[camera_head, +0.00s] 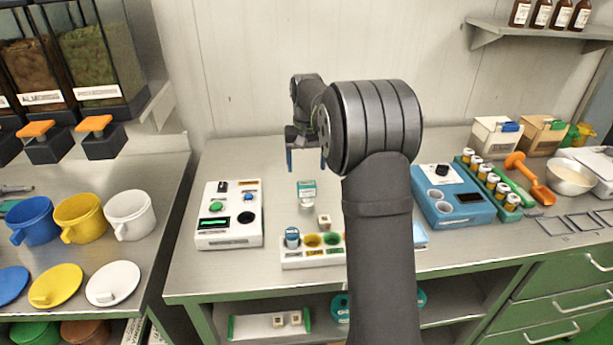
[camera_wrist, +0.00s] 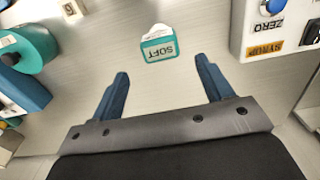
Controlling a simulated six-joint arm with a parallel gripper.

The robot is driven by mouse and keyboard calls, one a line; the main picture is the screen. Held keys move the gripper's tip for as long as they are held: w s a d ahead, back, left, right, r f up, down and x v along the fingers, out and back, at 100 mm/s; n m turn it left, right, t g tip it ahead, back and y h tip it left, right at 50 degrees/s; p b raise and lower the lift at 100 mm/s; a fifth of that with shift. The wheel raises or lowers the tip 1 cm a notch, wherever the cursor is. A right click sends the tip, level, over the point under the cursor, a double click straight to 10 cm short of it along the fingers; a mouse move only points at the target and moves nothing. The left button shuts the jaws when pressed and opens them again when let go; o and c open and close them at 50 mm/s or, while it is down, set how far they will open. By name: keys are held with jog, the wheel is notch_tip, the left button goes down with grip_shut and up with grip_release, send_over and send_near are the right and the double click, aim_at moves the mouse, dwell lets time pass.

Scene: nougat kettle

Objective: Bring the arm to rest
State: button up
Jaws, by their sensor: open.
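My gripper (camera_head: 306,158) hangs above the middle of the steel bench (camera_head: 275,165), with its blue fingers pointing down. In the wrist view my gripper (camera_wrist: 163,85) is open, with nothing between its spread fingers. My dark arm crosses the centre of the head view and hides part of the bench.
A white panel with buttons (camera_head: 230,214) stands left, a white tray with coloured wells (camera_head: 290,263) in front. The back of the bench, left of my arm, is clear.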

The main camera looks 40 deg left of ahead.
aim_at(306, 183)
jog(key=shift+r, duration=0.55)
jog(key=shift+f, duration=0.1)
notch_tip(306, 183, down, 12)
jog(key=shift+f, duration=0.2)
notch_tip(306, 183, up, 3)
jog(key=shift+f, duration=0.2)
jog(key=shift+r, duration=0.65)
